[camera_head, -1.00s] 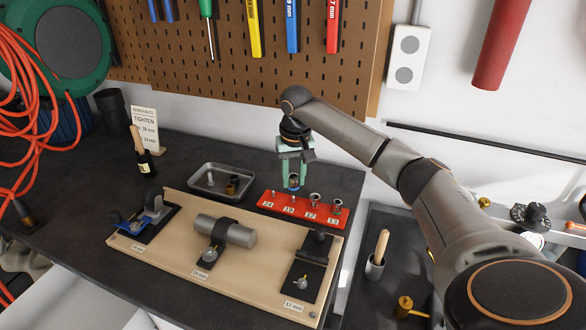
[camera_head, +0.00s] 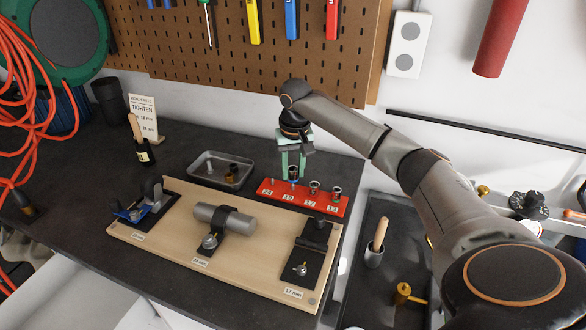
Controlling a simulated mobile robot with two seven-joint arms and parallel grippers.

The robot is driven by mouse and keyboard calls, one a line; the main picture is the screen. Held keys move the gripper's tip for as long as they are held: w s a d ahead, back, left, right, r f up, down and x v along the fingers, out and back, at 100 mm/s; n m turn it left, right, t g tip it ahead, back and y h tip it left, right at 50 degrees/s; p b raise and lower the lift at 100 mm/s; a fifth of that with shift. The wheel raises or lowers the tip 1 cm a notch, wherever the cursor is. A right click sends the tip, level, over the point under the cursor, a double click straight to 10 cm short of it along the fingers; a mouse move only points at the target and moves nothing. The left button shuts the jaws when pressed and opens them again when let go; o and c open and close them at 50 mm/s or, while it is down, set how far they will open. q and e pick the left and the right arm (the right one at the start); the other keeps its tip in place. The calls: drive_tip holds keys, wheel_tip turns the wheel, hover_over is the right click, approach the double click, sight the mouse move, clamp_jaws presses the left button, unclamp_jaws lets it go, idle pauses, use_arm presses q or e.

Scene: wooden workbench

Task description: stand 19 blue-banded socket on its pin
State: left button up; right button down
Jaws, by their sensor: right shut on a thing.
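The blue-banded socket (camera_head: 293,173) is upright between the fingers of my right gripper (camera_head: 292,170), which is shut on it. It is at the red rack (camera_head: 327,207), in line with the place marked 19. Whether its lower end is around the pin or just above it I cannot tell; the pin there is hidden. The place marked 24 shows a bare pin (camera_head: 272,183). Sockets stand at 17 (camera_head: 314,187) and 13 (camera_head: 337,193). My left gripper is not in view.
A metal tray (camera_head: 207,181) left of the rack holds a dark socket (camera_head: 233,172) and a small pale item. A wooden board (camera_head: 180,243) with clamped fixtures lies in front. A pegboard (camera_head: 345,70) with hanging tools stands behind.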

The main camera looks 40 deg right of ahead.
sight(293, 179)
drive_tip(key=shift+f, duration=0.15)
drive_tip(key=shift+f, duration=0.65)
drive_tip(key=shift+f, duration=0.15)
drive_tip(key=shift+f, duration=0.55)
drive_tip(key=shift+f, duration=0.2)
idle(0.3)
drive_tip(key=shift+c, duration=2.3)
unclamp_jaws()
wheel_tip(293, 179, up, 12)
drive_tip(key=s, duration=0.1)
drive_tip(key=shift+s+a+r+b, duration=0.2)
drive_tip(key=shift+a+b, duration=0.1)
drive_tip(key=shift+a, duration=0.1)
